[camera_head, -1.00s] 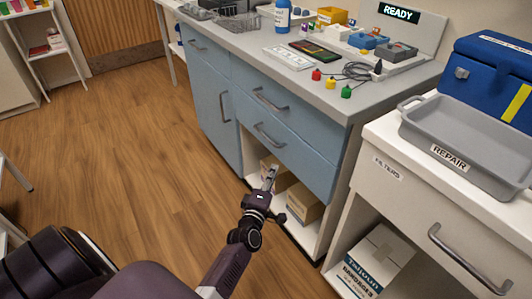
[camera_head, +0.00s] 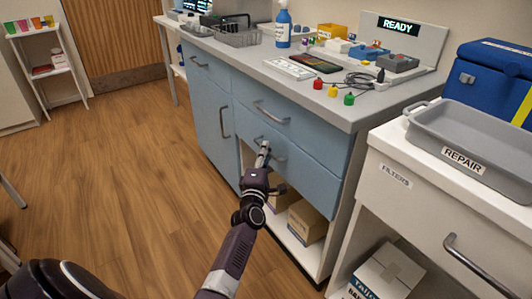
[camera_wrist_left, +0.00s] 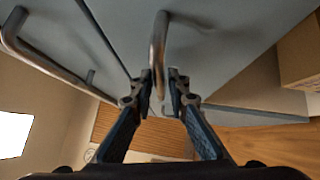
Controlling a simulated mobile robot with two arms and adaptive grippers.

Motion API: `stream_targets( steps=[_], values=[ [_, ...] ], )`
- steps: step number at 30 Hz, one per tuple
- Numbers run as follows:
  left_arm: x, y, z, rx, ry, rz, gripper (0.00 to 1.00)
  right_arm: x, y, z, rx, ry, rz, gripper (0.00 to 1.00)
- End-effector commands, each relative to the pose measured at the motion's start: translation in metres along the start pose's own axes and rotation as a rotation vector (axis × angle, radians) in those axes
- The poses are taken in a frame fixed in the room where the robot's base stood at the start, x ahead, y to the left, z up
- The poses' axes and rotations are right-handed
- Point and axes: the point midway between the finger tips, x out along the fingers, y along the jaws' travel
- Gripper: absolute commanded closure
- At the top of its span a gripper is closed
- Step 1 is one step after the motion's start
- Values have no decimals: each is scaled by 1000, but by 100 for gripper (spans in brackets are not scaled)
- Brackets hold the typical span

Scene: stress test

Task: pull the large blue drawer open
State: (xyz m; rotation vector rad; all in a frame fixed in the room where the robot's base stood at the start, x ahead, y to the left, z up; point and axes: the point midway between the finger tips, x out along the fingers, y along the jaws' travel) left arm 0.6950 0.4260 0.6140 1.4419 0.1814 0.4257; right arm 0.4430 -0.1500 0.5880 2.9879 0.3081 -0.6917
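The large blue drawer (camera_head: 305,172) is the lower, taller front in the blue cabinet and sits flush with it. Its grey bar handle (camera_head: 279,157) is partly hidden by my left gripper (camera_head: 264,150). In the left wrist view the handle (camera_wrist_left: 160,40) reaches down between the two fingertips of my left gripper (camera_wrist_left: 162,80). The fingers are apart, with visible gaps beside the bar, so I see no firm grip. My right gripper is not in view.
The upper drawer (camera_head: 300,128) has its own handle (camera_head: 271,111). A tall door (camera_head: 212,115) stands left of the drawers. Cardboard boxes (camera_head: 306,222) lie on the open shelf below. A white cabinet (camera_head: 410,200) stands at the right. The wooden floor (camera_head: 130,180) is clear at left.

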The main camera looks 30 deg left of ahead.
Motion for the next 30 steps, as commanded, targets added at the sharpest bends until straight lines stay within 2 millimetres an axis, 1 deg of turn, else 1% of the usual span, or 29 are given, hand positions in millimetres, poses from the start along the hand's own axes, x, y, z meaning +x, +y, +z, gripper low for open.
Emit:
stream_targets(
  steps=[3, 10, 14, 15, 30],
  values=[
    [3, 0, 0, 1, 0, 0, 85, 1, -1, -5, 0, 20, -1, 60],
    [3, 0, 0, 1, 0, -1, 85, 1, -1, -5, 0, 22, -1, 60],
    [3, 0, 0, 1, 0, -1, 99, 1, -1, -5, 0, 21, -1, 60],
    [3, 0, 0, 1, 0, -1, 100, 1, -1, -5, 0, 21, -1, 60],
    [2, 0, -1, 1, -1, -2, 100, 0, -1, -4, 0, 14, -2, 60]
  ],
)
